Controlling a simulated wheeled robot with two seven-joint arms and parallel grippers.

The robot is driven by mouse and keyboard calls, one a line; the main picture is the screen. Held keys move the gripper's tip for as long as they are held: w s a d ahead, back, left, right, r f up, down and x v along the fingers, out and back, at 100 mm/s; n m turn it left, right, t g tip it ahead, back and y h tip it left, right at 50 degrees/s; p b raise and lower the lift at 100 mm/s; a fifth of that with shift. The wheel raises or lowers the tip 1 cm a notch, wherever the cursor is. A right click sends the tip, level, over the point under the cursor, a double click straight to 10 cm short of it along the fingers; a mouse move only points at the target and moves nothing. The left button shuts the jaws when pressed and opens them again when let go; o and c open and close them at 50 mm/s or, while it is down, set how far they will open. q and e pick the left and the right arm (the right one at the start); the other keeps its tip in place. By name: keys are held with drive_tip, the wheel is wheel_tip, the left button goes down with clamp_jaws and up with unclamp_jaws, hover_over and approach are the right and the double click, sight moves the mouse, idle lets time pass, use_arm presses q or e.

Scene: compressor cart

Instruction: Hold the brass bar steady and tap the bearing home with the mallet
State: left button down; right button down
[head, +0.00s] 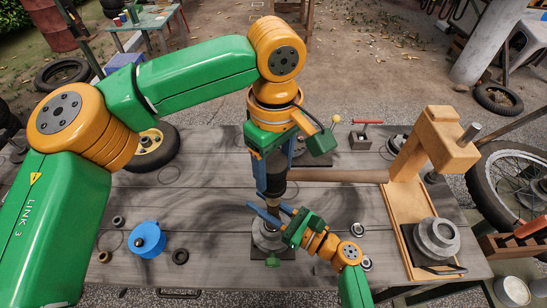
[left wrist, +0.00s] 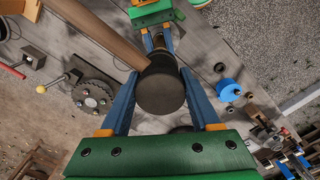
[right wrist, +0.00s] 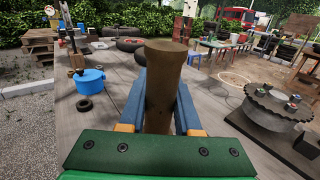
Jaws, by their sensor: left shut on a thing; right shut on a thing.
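My left gripper (head: 272,183) points down over the bench, its blue fingers shut on the black head of the mallet (left wrist: 160,92). The mallet's wooden handle (head: 335,175) reaches right in the head view. My right gripper (head: 268,211) is lower, shut on the brass bar (right wrist: 163,85), a brown cylinder standing between its fingers in the right wrist view. In the head view the mallet head is just above the bar; I cannot tell whether they touch. A round grey metal housing (head: 268,237) on a dark base is below the bar. The bearing is not clearly visible there.
A wooden stand (head: 405,190) with a grey round part (head: 434,238) is on the right of the bench. A blue pot (head: 148,240) and small rings (head: 180,256) lie at left. A toothed disc (right wrist: 275,105) shows in the right wrist view.

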idle(0.5)
use_arm(q)
wheel_tip(320, 180, down, 5)
drive_tip(key=shift+s+r, duration=0.1)
drive_tip(key=shift+r, duration=0.1)
use_arm(e)
drive_tip(key=shift+r, duration=0.1)
use_arm(q)
drive_tip(key=shift+r, duration=2.3)
drive_tip(key=shift+f, duration=0.1)
